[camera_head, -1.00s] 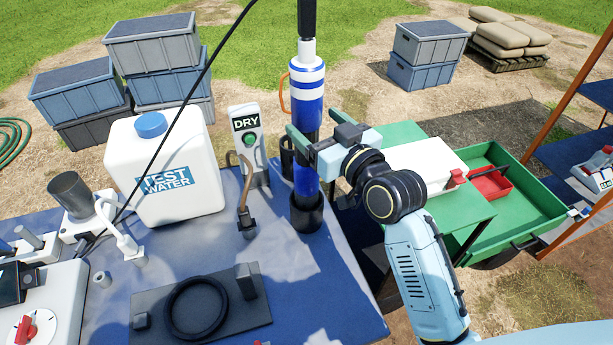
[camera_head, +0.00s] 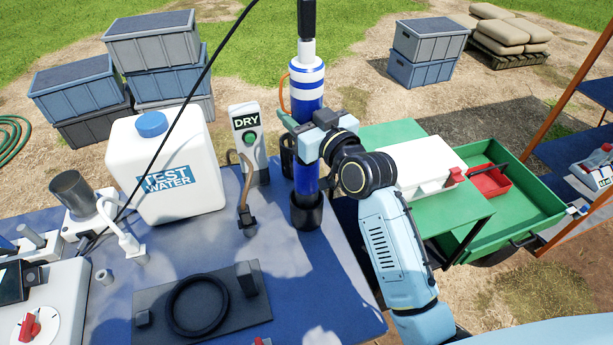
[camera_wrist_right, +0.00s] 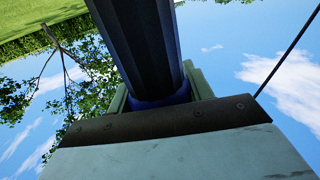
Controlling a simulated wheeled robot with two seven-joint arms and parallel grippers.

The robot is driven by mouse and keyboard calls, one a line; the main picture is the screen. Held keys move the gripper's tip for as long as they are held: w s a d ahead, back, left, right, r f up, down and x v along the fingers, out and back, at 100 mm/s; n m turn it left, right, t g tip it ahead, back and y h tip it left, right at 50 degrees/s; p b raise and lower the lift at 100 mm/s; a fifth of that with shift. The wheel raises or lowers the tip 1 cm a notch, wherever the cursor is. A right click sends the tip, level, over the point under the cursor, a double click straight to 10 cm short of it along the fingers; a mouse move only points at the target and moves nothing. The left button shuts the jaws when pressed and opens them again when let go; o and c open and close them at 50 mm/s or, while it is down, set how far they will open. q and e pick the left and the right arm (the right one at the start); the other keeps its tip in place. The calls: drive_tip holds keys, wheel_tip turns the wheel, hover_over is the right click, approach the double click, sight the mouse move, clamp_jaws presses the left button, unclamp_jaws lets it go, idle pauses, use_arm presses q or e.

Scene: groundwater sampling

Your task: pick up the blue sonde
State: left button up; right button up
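The blue sonde (camera_head: 307,174) is a tall blue tube with white bands near its top, standing upright in a black round holder (camera_head: 307,213) at the table's right edge. My right gripper (camera_head: 313,107) is level with its upper part, with one green finger on each side of the tube. In the right wrist view, the sonde (camera_wrist_right: 145,45) runs between the two fingers, close to the palm; firm contact cannot be made out. My left gripper is not in view.
A grey "DRY" post (camera_head: 247,142) stands just left of the sonde. A white "TEST WATER" container (camera_head: 165,165) is farther left. A black cable hangs across the view. A flat black plate with a ring (camera_head: 197,305) lies in front. A green cart (camera_head: 530,195) is at the right.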

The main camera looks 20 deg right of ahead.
clamp_jaws()
drive_tip(key=shift+r, duration=0.2)
